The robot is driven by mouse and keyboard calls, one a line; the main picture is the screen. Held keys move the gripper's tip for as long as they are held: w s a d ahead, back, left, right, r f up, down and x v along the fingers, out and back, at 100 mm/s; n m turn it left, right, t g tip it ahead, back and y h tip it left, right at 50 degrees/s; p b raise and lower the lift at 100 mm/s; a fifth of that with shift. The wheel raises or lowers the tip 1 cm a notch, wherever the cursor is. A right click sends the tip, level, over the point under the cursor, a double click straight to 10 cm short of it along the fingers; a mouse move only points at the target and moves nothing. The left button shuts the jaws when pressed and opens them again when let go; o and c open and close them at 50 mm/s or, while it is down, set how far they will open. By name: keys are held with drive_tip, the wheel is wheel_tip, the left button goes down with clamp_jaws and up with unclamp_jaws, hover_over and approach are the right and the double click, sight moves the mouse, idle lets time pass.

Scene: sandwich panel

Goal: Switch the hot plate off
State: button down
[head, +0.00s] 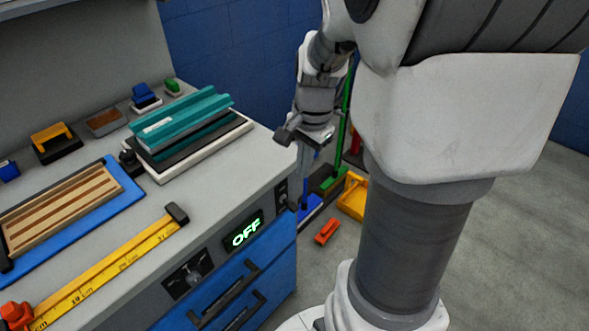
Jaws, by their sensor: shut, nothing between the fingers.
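A flat stacked unit, likely the hot plate (197,152), lies at the back right of the grey bench. It has a white base, dark layers and a teal ribbed piece on top. A small display (247,232) on the bench front glows green and reads OFF. A dark dial panel (188,273) is left of the display, and a narrow dark panel with small switches (281,194) is at the right front corner. My gripper (288,136) is shut and empty, just beyond the bench's right edge, apart from the panels. Its fingertips are small and partly hard to make out.
A wooden-slatted blue board (128,187) and a yellow ruler bar (105,266) lie on the bench. Blue drawers (225,299) with black handles are below. Yellow (353,196) and orange (327,231) items are on the floor to the right. My arm column blocks the centre right.

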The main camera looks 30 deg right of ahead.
drive_tip(key=r, duration=0.3)
drive_tip(key=shift+s+d, duration=0.15)
drive_tip(key=shift+s, duration=0.15)
drive_tip(key=s+a+r+n+t, duration=0.4)
drive_tip(key=s+a+r+n, duration=0.5)
drive_tip(key=s+a+n, duration=0.4)
wheel_tip(320, 180, up, 12)
drive_tip(key=w+n+p, duration=0.1)
drive_tip(key=w+p, duration=0.1)
drive_tip(key=p, duration=1.1)
drive_tip(key=shift+w+d+r, duration=0.15)
drive_tip(key=shift+d+r, duration=0.05)
drive_tip(key=shift+d, duration=0.2)
drive_tip(key=shift+a, duration=0.2)
